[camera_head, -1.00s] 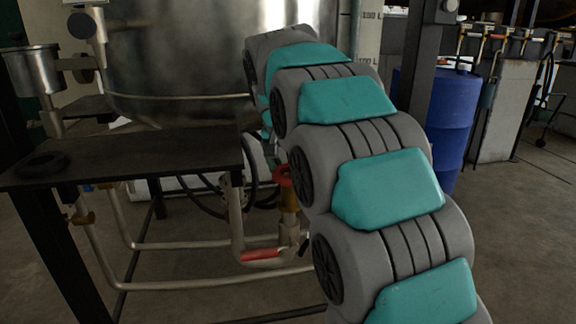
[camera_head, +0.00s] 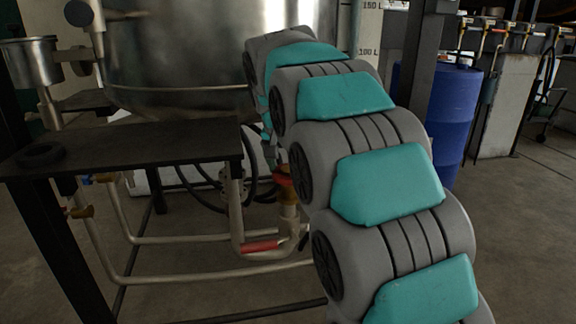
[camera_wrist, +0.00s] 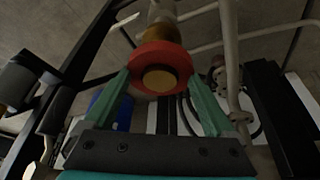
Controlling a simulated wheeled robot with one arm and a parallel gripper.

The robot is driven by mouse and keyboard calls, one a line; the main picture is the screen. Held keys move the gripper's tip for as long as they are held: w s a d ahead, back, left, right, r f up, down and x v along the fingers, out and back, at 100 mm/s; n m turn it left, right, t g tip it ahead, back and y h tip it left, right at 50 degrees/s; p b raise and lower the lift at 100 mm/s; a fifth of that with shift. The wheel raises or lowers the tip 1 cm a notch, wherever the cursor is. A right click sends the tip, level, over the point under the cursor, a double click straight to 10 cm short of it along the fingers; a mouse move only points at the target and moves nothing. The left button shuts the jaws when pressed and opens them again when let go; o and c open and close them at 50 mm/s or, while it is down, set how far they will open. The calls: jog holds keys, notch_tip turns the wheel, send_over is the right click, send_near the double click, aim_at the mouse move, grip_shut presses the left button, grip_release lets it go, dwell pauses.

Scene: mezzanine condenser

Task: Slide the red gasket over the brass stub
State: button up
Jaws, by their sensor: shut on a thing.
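The red gasket (camera_wrist: 152,54) is a thick ring between the two green fingers of my gripper (camera_wrist: 159,82), which is shut on it. The end of the brass stub (camera_wrist: 160,78) shows through the ring's hole, with more brass behind it. I cannot tell how far the ring sits along the stub. In the head view the red gasket (camera_head: 284,180) is small, at the top of the brass stub (camera_head: 288,194) on an upright pipe. My arm hides part of this area, and the fingers are hard to make out there.
A dark table (camera_head: 120,146) with a black ring (camera_head: 40,154) on it stands left of the stub. A large steel vessel (camera_head: 210,60) is behind. Pipes run low, one with a red sleeve (camera_head: 260,246). A blue drum (camera_head: 452,110) stands at right.

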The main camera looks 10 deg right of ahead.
aim_at(286, 176)
jog(key=shift+f+b, duration=1.25)
jog(key=shift+f, duration=1.3)
jog(key=o, duration=1)
jog(key=shift+r, duration=0.15)
jog(key=v, duration=0.7)
jog(key=shift+s+a+r, duration=0.1)
jog(key=shift+s+r, duration=0.05)
jog(key=shift+r, duration=0.1)
jog(key=s+f+n+g, duration=0.2)
jog(key=s+f, duration=0.4)
jog(key=s, duration=0.7)
jog(key=s+d+f+n+g+y+p, duration=0.1)
jog(key=s+f, duration=0.6)
jog(key=s, duration=0.7)
jog(key=s+d+f+n+g+y+p, duration=0.1)
jog(key=s+f, duration=0.5)
jog(key=s, duration=0.7)
jog(key=shift+s+f+n+g, duration=0.15)
jog(key=shift+f+n+g, duration=0.05)
jog(key=shift+n+g, duration=0.7)
